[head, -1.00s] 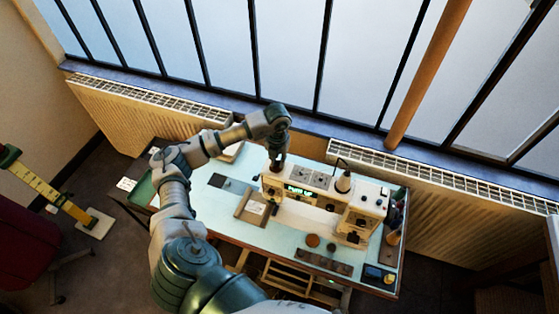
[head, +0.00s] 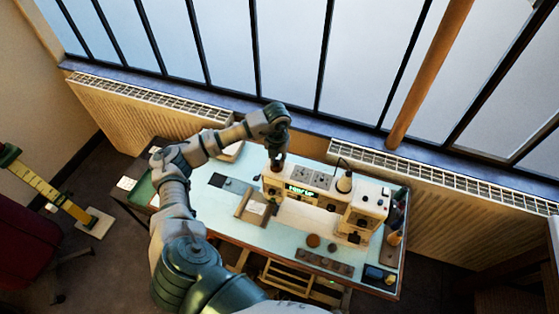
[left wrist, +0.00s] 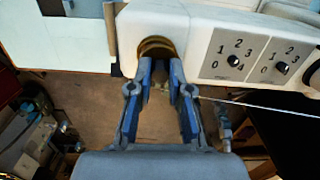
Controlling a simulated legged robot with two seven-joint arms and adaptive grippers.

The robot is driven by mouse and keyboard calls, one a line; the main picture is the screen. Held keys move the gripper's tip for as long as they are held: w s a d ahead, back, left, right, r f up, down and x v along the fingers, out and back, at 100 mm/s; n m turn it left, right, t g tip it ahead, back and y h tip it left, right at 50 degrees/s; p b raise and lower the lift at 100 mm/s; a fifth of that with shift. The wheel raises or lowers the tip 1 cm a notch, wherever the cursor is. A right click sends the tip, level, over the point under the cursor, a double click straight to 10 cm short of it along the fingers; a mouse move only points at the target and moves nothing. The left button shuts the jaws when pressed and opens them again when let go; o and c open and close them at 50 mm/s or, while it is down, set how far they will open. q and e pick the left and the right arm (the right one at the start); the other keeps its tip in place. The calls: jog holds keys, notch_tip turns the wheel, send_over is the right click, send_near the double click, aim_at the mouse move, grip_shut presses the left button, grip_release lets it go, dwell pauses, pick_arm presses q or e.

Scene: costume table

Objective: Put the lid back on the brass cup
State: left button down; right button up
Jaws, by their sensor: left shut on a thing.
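My left gripper (head: 278,160) is above the left end of the white sewing machine in the head view, pointing down. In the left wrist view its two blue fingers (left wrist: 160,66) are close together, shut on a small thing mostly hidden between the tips. A round brass-coloured piece (left wrist: 157,43) shows just beyond the fingertips against the machine's white end; it looks like the lid or cup rim. I cannot tell lid from cup, or whether they touch. In the head view brass colour (head: 277,173) shows just under the gripper. My right gripper is not in view.
The sewing machine (head: 315,182) stands on a pale blue table (head: 228,203), with dials along its top. A thread cone (head: 344,182) rises from it. A brown round piece (head: 313,240) and a dark strip (head: 324,262) lie in front. A radiator (head: 440,195) stands behind.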

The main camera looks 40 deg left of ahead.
pick_arm(q)
jog(key=shift+a+f, duration=0.2)
jog(key=shift+a, duration=0.3)
jog(key=shift+d+b, duration=0.1)
jog(key=shift+b, duration=0.2)
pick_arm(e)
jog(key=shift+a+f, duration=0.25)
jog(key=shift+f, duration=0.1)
pick_arm(q)
jog(key=shift+a+f, duration=0.1)
jog(key=shift+a, duration=0.1)
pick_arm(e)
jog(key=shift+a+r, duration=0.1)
pick_arm(q)
jog(key=shift+d, duration=0.1)
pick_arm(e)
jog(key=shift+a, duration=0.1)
pick_arm(q)
jog(key=shift+d, duration=0.3)
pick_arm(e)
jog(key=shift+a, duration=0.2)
